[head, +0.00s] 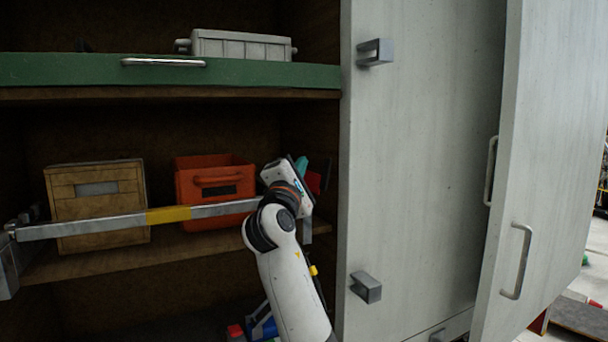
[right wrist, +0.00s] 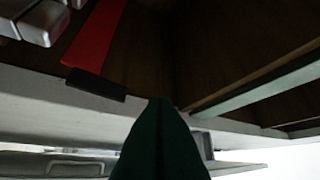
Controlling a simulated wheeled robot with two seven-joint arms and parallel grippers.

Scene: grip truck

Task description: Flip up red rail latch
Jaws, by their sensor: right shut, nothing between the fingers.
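The red rail latch (head: 314,182) shows only in part in the head view, just right of my right gripper (head: 301,165), at the right end of the metal rail (head: 100,225). In the right wrist view the latch is a long red strip (right wrist: 97,38) with a dark tip, at the upper left. My right gripper's dark green fingers (right wrist: 161,108) are closed together and empty, below and right of the strip's tip. They look apart from the latch in that view. My wrist hides the rail's right end in the head view. My left gripper is out of view.
The rail, with a yellow band (head: 168,215), crosses in front of a shelf with a wooden box (head: 97,180) and an orange bin (head: 215,160). A green shelf edge (head: 60,69) lies above. A pale cabinet door panel (head: 425,170) stands close on the right.

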